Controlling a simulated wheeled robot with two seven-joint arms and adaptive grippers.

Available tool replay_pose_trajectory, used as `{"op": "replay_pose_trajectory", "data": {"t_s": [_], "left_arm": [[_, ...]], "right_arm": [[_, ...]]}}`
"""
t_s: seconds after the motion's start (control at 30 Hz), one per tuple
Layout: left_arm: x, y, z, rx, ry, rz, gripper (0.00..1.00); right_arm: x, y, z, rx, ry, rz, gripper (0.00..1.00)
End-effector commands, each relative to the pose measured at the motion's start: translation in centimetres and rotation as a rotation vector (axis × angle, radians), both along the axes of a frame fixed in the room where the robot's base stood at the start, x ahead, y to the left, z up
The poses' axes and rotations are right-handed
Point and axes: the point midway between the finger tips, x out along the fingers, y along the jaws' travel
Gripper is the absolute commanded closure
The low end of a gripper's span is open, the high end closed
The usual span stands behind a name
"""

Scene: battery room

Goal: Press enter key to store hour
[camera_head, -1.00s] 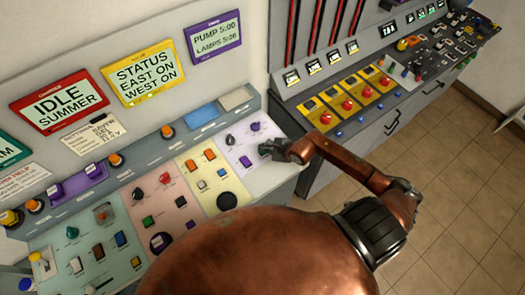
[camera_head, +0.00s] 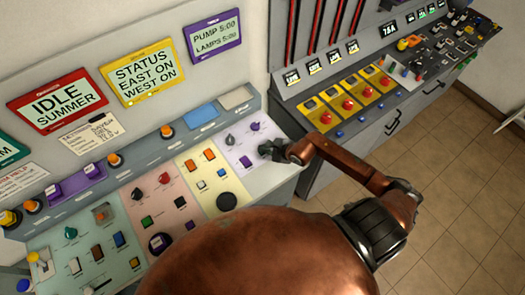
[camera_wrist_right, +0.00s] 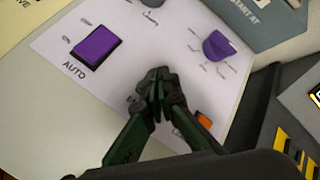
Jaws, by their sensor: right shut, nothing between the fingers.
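My right gripper (camera_head: 266,151) is over the pale lilac section at the right end of the sloped console. In the wrist view its fingertips (camera_wrist_right: 158,80) are together and empty, between a purple square key (camera_wrist_right: 96,46) marked AUTO and a purple knob (camera_wrist_right: 218,45). In the head view the key (camera_head: 245,161) and the knob (camera_head: 255,126) also show. A small orange part (camera_wrist_right: 204,118) shows beside the fingers, partly hidden. I cannot read any label as enter, and cannot tell whether the fingertips touch the panel. My left gripper is not in view.
Above the console, a purple-framed display (camera_head: 214,38) reads PUMP 5:00, LAMPS 5:00. Yellow and red signs hang left of it. A second console with yellow switch plates (camera_head: 347,106) stands to the right. Tiled floor (camera_head: 450,190) is clear at lower right.

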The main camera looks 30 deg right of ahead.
Motion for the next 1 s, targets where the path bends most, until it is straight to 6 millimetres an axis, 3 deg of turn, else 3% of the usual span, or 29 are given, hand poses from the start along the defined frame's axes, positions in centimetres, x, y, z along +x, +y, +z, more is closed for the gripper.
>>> {"op": "replay_pose_trajectory", "data": {"t_s": [1.0], "left_arm": [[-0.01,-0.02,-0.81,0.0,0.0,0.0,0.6]], "right_arm": [[-0.05,-0.04,-0.99,-0.001,0.002,-0.001,1.0]]}}
